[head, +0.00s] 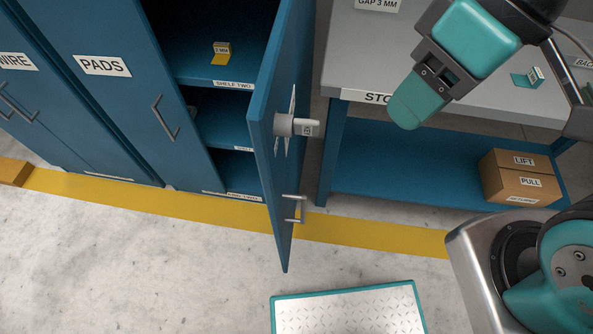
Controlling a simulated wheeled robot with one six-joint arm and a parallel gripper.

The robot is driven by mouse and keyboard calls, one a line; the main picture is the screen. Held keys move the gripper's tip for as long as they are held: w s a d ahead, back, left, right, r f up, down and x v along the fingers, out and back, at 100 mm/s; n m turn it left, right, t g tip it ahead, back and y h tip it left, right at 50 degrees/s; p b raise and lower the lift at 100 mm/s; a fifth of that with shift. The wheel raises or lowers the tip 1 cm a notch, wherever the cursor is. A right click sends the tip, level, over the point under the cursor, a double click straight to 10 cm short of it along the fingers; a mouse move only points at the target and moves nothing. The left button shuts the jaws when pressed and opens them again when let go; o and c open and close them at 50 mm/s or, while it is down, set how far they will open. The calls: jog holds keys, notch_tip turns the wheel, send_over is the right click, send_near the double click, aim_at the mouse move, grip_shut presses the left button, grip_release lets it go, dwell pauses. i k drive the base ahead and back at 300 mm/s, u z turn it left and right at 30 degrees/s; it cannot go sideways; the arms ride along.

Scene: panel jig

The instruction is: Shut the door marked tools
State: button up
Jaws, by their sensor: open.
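A blue cabinet door (283,185) stands swung open toward me, seen nearly edge-on. A white label (291,108) on its face is too slanted to read, so I cannot confirm that it says tools. A grey knob-like lock (285,125) with a light tag and a bar handle (300,208) stick out from its right side. The open cabinet (215,125) behind it shows shelves. My gripper (418,97) is at the upper right, over the grey bench edge, apart from the door and holding nothing visible. Its jaws are open, though one finger mostly hides the other.
Shut doors marked PADS (102,65) and WIRE (15,61) stand at left. The grey bench (345,60) is right of the door, with a cardboard box (518,178) below. A teal-edged metal plate (345,308) lies in front. Floor left of it is clear.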

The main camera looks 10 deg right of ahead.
aim_at(275, 90)
jog(key=u, duration=1.9)
jog(key=k, duration=0.9)
jog(key=z, duration=0.9)
jog(key=i, duration=0.95)
jog(key=u, duration=0.3)
jog(key=k, duration=0.8)
jog(key=z, duration=0.5)
